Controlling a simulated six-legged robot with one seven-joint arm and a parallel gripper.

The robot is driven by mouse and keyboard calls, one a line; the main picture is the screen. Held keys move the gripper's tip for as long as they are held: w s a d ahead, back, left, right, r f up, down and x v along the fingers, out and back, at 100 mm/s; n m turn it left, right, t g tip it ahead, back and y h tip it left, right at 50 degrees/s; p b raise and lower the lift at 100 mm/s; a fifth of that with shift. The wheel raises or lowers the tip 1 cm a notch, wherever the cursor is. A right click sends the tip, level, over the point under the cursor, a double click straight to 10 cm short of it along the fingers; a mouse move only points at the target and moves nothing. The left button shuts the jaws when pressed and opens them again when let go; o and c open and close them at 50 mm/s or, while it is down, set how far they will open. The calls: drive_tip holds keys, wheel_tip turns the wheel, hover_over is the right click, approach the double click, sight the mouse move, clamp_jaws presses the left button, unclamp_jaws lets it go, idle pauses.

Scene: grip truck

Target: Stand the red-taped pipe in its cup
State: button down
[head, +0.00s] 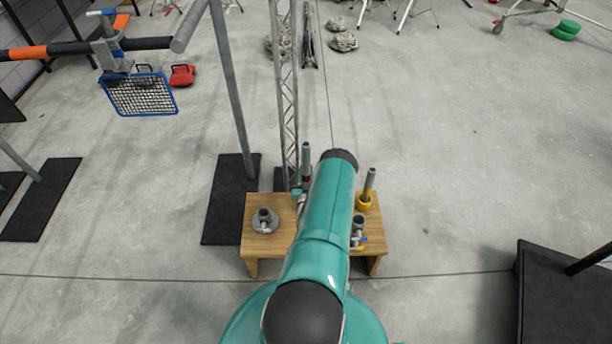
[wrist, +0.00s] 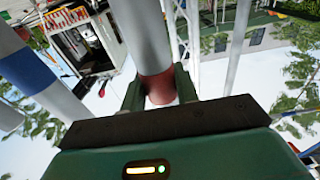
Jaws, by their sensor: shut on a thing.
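The red-taped pipe (head: 306,160) is grey and stands close to upright at the back of the small wooden table, left of my arm. In the wrist view its red tape band (wrist: 158,88) sits between the two green fingers of my gripper (wrist: 159,92), which is shut on it. In the head view only a teal bit of my gripper (head: 298,194) shows beside my arm. A grey round-based cup (head: 264,220) stands empty-looking on the table's left half. The pipe's lower end is hidden, so I cannot tell what it touches.
On the wooden table (head: 258,247), a second grey pipe (head: 369,182) leans slightly in a yellow cup (head: 364,203) at the right. A dark fitting (head: 358,222) with blue and yellow bits is in front of it. A metal lattice mast (head: 287,90) rises behind the table.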

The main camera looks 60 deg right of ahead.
drive_tip(key=shift+f, duration=2.35)
drive_tip(key=c, duration=1)
unclamp_jaws()
drive_tip(key=shift+o, duration=0.2)
drive_tip(key=v, duration=1.4)
drive_tip(key=shift+w+d+r, duration=0.1)
